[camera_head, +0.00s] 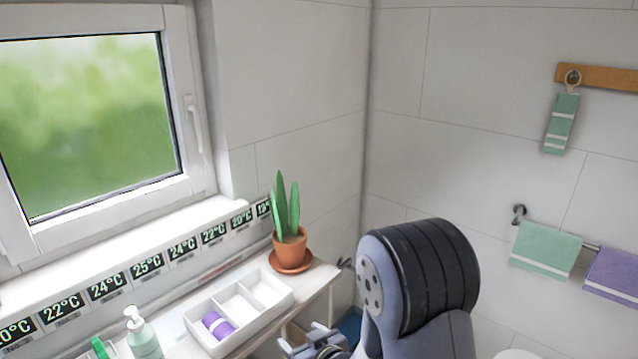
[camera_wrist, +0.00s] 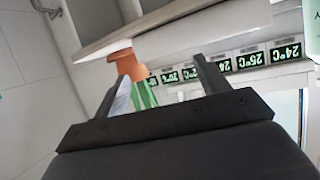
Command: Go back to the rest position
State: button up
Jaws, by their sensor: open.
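My gripper (camera_head: 314,342) is at the bottom of the head view, beside the front right end of the cart top. In the wrist view my gripper (camera_wrist: 154,74) has its two dark fingers spread apart, with nothing between them. The potted plant (camera_wrist: 127,66) shows beyond the fingers there, upside down.
A white three-compartment tray (camera_head: 207,342) stands on the shelf top (camera_head: 318,279), with a purple roll (camera_head: 217,324) in its left compartment. A terracotta potted plant (camera_head: 290,250) stands behind it. A pump bottle (camera_head: 143,338) is at left. Towels (camera_head: 546,250) hang on the right wall.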

jog(key=s+d+f+m+t+h+b, duration=0.2)
jog(key=d+f+m+h+b, duration=0.3)
jog(key=d+f, duration=0.8)
jog(key=shift+s+d+f+m+h+b, duration=0.15)
jog(key=shift+d+f+m+h+b, duration=0.55)
jog(key=shift+d, duration=1.8)
jog(key=shift+r+h+p, duration=0.3)
jog(key=shift+r+p, duration=0.05)
jog(key=shift+p, duration=0.05)
jog(key=shift+f, duration=0.1)
